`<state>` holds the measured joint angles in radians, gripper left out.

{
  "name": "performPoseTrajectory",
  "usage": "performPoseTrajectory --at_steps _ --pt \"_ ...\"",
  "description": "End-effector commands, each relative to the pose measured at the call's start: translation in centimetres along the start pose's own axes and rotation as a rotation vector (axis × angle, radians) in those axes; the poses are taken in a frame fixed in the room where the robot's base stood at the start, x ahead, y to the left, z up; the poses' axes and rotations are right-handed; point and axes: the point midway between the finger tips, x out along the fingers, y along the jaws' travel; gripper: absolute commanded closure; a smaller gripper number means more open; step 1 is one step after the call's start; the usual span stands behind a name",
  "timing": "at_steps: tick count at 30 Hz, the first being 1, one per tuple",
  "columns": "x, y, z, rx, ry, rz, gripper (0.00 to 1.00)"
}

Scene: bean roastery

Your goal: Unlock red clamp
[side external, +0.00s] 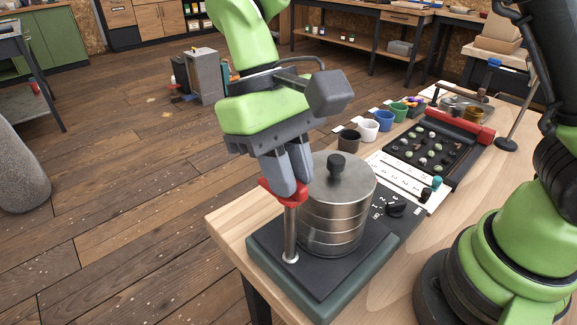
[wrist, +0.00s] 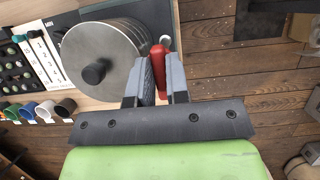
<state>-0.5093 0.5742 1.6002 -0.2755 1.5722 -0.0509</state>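The red clamp (side external: 283,193) is a red handle on top of an upright metal post (side external: 291,235), beside a steel canister (side external: 334,210) with a black-knobbed lid. My gripper (side external: 287,180) points down at the clamp, next to the canister. In the wrist view the red handle (wrist: 158,58) lies between my two fingers (wrist: 160,72) and fills almost the whole narrow gap, so they look shut on it. The canister lid (wrist: 100,55) is just left of the fingers there. The fingers hide part of the handle in both views.
The canister and post stand on a dark green-edged base (side external: 270,255) at the table's near corner. A dial (side external: 396,207), a white numbered strip (side external: 405,180), a black bean tray (side external: 435,150) and several coloured cups (side external: 368,131) lie beyond. Open floor is to the left.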

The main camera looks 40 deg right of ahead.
Motion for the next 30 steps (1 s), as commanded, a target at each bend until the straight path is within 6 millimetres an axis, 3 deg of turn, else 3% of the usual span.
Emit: performPoseTrajectory --at_steps 1,3,13,24,30 --pt "0.4 0.0 0.2 0.000 -0.017 0.006 0.71" --pt "0.4 0.0 0.2 0.001 -0.016 0.006 0.60" --pt "-0.3 0.1 0.0 0.001 -0.008 0.007 0.60" --pt "-6.4 -0.1 -0.1 0.000 -0.001 0.000 0.60" --pt "-8.7 -0.1 0.0 -0.001 -0.003 0.001 0.60"
